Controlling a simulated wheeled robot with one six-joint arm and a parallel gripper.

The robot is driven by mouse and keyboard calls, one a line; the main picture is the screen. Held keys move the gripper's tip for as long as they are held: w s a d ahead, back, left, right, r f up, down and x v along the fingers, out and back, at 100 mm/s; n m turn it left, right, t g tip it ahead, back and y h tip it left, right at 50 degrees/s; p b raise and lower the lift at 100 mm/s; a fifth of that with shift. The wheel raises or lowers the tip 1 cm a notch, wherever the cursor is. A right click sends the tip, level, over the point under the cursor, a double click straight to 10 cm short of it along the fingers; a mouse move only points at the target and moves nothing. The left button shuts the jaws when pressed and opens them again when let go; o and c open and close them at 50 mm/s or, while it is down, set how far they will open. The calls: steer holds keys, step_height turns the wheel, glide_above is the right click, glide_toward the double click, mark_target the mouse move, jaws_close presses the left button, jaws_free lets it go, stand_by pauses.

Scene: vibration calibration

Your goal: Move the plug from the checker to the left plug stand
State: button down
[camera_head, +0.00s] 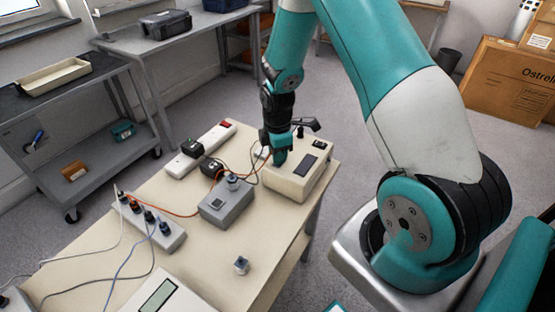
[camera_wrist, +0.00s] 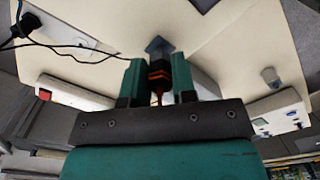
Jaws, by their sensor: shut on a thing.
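The checker appears to be the cream box (camera_head: 290,183) with a dark display, at the table's far right end in the head view. My gripper (camera_head: 281,157) points down at its left part. In the wrist view my gripper (camera_wrist: 158,80) is shut on a plug (camera_wrist: 159,77), dark with an orange band, between the teal fingers. A blue-grey diamond-shaped patch shows just beyond its tip. Whether the plug touches the checker I cannot tell. A grey strip (camera_head: 170,242) with several plugs stands at the table's left; whether it is the left plug stand is unclear.
A grey box (camera_head: 228,207) stands at mid-table, with a white power strip (camera_head: 186,164) with a red switch behind it. Orange and dark cables run between the devices. A small grey piece (camera_head: 242,266) stands near the front. A meter (camera_head: 180,298) lies front left. Bare tabletop lies between.

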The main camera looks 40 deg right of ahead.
steer(key=shift+r+p, duration=1.5)
steer(key=shift+r, duration=0.3)
